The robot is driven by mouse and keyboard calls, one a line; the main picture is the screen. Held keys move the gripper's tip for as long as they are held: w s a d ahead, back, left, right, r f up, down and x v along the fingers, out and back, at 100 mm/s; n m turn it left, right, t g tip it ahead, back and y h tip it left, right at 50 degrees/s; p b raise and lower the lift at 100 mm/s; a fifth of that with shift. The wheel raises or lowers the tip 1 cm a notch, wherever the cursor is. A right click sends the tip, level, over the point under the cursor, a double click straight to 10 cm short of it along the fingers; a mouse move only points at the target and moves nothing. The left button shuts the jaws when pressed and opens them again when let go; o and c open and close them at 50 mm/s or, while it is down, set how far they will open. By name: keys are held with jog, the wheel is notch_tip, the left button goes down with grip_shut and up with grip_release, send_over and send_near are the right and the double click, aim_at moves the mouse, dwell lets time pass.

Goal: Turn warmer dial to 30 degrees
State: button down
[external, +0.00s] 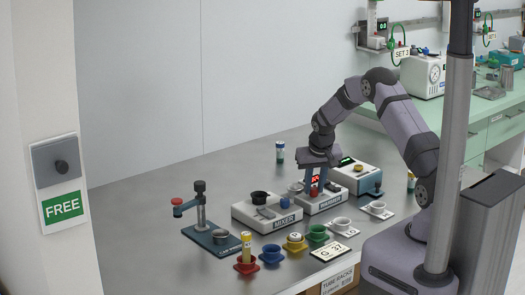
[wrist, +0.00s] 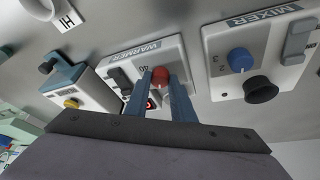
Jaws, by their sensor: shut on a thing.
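The white warmer (external: 331,203) stands on the bench and carries a WARMER label. It also shows in the wrist view (wrist: 118,59). Its red dial (wrist: 160,76) sits between the two blue-grey fingertips of my gripper (wrist: 160,84), which is shut on it. A printed number, seemingly 40, lies beside the dial. A small red-lit display (wrist: 151,103) is partly hidden by a finger and I cannot read it. In the external view my gripper (external: 315,187) points down over the warmer, with the red dial low between its fingers. The dial's pointer is not clear.
The mixer (external: 267,213) stands just left of the warmer, and a white device with a green display (external: 355,178) just right. A dark blue stand (external: 212,240) is farther left. Several coloured cups, including a green one (external: 318,234), line the front. The bench behind is mostly clear.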

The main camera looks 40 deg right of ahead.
jog(key=shift+w+f+m+b, duration=0.1)
jog(key=shift+f+m+b, duration=0.15)
jog(key=shift+m+b, duration=0.7)
jog(key=shift+a+r+m+g+h+b, duration=0.15)
jog(key=shift+m+g+h+b, duration=0.1)
jog(key=shift+m+b, duration=0.35)
jog(key=shift+d+r+m+g+h+b, duration=0.1)
jog(key=shift+m+g+h+b, duration=0.2)
jog(key=shift+b, duration=0.4)
jog(key=shift+m, duration=0.25)
jog(key=c, duration=1.5)
grip_release()
jog(key=shift+a+r, duration=0.1)
jog(key=b+v, duration=0.2)
jog(key=v, duration=0.5)
jog(key=shift+r, duration=0.15)
